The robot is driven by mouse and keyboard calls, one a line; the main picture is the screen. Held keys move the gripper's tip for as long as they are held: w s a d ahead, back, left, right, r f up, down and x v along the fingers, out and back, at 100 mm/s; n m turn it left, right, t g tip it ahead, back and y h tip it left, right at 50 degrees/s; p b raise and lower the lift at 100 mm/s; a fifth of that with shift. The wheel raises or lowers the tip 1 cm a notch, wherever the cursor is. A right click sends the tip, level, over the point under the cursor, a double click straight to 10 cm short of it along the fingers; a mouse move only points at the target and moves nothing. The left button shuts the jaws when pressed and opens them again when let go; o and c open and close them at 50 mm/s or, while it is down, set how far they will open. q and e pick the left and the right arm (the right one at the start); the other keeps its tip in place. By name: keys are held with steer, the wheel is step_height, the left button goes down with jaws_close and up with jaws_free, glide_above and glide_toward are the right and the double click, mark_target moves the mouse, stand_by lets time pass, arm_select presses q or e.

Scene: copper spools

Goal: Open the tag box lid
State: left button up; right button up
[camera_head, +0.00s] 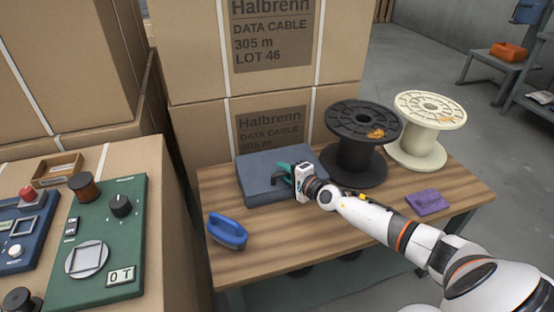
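The tag box appears to be the blue-grey box (262,165) on the wooden table, in front of the stacked cartons. Its lid looks down. My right gripper (277,174) is at the right part of the box, over its front edge. Teal and dark finger parts show there, pointing left. Whether they touch the lid, and whether the fingers are apart or closed, is too small to tell. My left gripper is not in the picture.
A black spool (356,160) and a cream spool (417,148) stand right of the box. A blue-handled tool (228,231) and a purple cloth (428,201) lie on the wooden table (300,240). A green panel (98,240) is at left. The table's front middle is clear.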

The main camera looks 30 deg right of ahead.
steer(key=shift+w+f, duration=0.1)
steer(key=shift+w, duration=0.3)
steer(key=shift+s+a, duration=0.1)
jaws_close()
steer(key=shift+r, duration=0.2)
